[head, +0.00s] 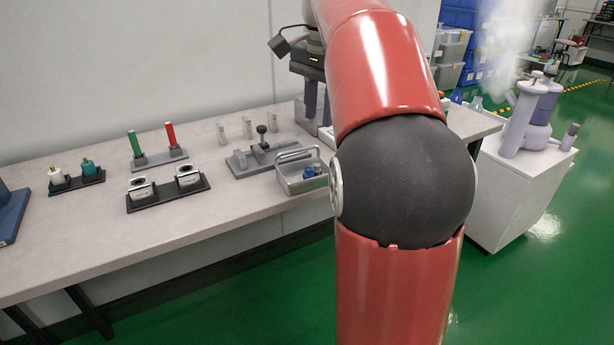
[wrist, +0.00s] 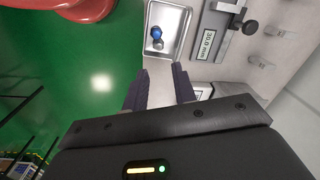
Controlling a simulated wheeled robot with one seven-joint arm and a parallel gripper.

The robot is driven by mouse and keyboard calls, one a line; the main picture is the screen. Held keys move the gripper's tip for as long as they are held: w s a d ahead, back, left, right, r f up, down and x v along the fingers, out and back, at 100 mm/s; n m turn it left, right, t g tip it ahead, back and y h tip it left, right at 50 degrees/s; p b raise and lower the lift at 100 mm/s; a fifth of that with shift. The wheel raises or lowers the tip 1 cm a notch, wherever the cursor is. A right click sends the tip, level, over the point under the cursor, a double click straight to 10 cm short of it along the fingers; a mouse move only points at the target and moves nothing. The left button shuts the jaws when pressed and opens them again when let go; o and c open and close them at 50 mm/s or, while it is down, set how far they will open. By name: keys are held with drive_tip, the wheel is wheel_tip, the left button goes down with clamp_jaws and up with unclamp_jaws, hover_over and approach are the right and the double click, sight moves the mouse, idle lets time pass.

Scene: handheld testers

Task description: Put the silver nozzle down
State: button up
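I cannot pick out a silver nozzle for certain in either view. In the head view my gripper (head: 318,103) is at the back right of the bench, fingers pointing down, partly behind my red arm. In the wrist view the two dark fingers of my gripper (wrist: 160,80) stand apart. Only a pale surface shows between them, and I see no clear object held there. A grey block (head: 308,119) is close to the fingers in the head view. A metal tray (head: 292,186) with small blue and dark pieces is in front; the tray also shows in the wrist view (wrist: 176,14).
A grey gauge fixture (head: 240,168) with a black knob is left of the tray, and small clear pieces stand behind it. Dark stands with silver blocks (head: 140,189), green and red sticks, and bottles are further left. The bench front (head: 120,240) is clear.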

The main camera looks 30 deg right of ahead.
drive_tip(key=s+a+f+n+t, duration=0.2)
drive_tip(key=s+a+f+n, duration=0.5)
drive_tip(key=s+f, duration=0.2)
drive_tip(key=s+a+f+n+t, duration=0.2)
drive_tip(key=s+a+f+n, duration=0.4)
drive_tip(key=s+f, duration=0.3)
drive_tip(key=shift+a+f+n+t, duration=0.4)
drive_tip(key=shift+a+f, duration=0.1)
drive_tip(key=shift+f, duration=0.25)
